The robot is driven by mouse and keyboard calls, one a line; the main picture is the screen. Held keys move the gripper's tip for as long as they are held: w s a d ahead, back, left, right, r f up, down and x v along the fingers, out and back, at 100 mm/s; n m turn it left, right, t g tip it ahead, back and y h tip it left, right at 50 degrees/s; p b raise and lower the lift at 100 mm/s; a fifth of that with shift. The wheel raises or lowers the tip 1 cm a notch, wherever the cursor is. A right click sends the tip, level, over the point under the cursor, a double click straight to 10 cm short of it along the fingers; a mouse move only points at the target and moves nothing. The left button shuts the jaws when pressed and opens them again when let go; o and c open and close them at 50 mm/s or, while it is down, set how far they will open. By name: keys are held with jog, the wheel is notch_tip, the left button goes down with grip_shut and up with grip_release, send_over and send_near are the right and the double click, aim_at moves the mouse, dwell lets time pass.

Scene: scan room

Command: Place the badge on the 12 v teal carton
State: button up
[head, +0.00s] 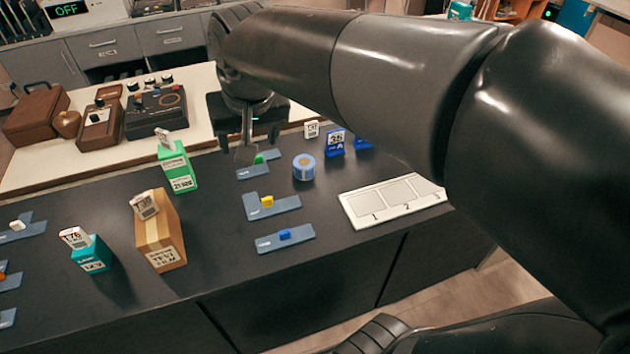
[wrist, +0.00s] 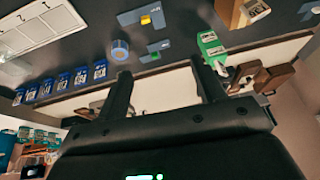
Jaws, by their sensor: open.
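The teal carton (head: 92,256) stands at the left front of the dark counter in the head view, with a white tag (head: 75,237) reading about 176 tilted on its top. Its front label is small and reads roughly 12 V. I cannot tell which piece is the badge. Small green (head: 259,158), yellow (head: 267,200) and blue (head: 285,235) pieces sit on blue-grey plates. My gripper (head: 246,153) is above the back of the counter, near the green piece. In the wrist view my gripper (wrist: 163,82) is open, with nothing between its fingers.
A green carton (head: 178,168) and a brown carton (head: 163,238) stand between the teal carton and my gripper. A blue roll (head: 304,167), blue numbered cards (head: 335,142) and a white numbered tray (head: 352,212) are to the right. A pale bench with devices (head: 156,112) lies behind.

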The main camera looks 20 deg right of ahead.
jog(key=s+d+f+t, duration=0.1)
jog(key=s+d+f, duration=0.4)
jog(key=s+d, duration=0.3)
jog(key=s, duration=0.3)
jog(key=shift+s+d+f+h, duration=0.2)
jog(key=shift+s+d+h, duration=0.15)
jog(key=shift+d+h, duration=0.05)
